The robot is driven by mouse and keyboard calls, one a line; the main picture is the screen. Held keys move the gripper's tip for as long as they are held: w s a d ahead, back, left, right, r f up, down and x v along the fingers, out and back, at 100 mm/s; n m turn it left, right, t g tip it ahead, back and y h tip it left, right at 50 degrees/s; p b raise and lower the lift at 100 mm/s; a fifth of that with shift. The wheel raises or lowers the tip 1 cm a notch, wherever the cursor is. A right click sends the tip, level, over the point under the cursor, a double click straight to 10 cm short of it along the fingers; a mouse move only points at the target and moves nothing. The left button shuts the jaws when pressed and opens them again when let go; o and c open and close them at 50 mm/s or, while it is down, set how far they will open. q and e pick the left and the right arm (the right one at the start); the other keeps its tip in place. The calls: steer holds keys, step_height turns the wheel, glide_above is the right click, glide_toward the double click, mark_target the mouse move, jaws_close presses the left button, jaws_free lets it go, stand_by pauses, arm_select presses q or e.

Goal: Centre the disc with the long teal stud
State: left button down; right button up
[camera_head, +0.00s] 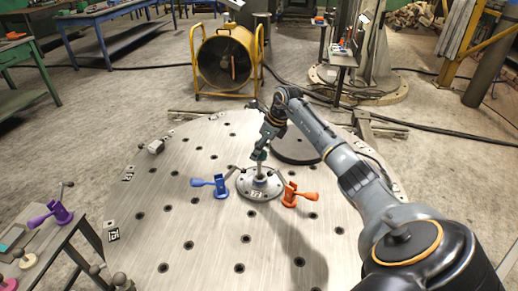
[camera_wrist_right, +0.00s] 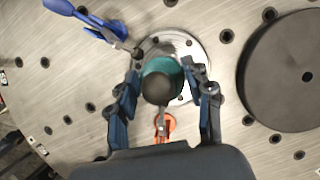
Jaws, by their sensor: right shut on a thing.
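The silver disc (camera_head: 246,187) with small holes lies on the large round perforated table. It also shows under the gripper in the wrist view (camera_wrist_right: 188,47). My right gripper (camera_head: 262,157) is above the disc, shut on the long teal stud. In the wrist view the teal stud (camera_wrist_right: 168,65) is between the fingers of the right gripper (camera_wrist_right: 160,76), with a dark round knob in front. The stud stands near the disc's middle; its lower end is hidden in the wrist view, so I cannot tell how it is seated. My left gripper is not in view.
A blue clamp (camera_head: 220,186) is at the disc's left and an orange clamp (camera_head: 291,196) at its right. A dark round plate (camera_head: 297,149) lies behind it. A purple clamp (camera_head: 58,212) is on a side table at left. The front tabletop is clear.

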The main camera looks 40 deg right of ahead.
mark_target(259, 165)
steer(key=shift+f+b, duration=2.2)
steer(key=shift+f, duration=0.75)
stand_by(0.5)
steer(key=shift+s+f+b, duration=0.1)
steer(key=shift+f+b, duration=0.45)
steer(key=shift+f, duration=0.3)
stand_by(0.6)
steer(key=shift+f+b, duration=0.45)
steer(key=shift+f, duration=0.1)
stand_by(0.7)
steer(key=shift+w+a, duration=0.25)
steer(key=shift+w, duration=0.1)
stand_by(1.5)
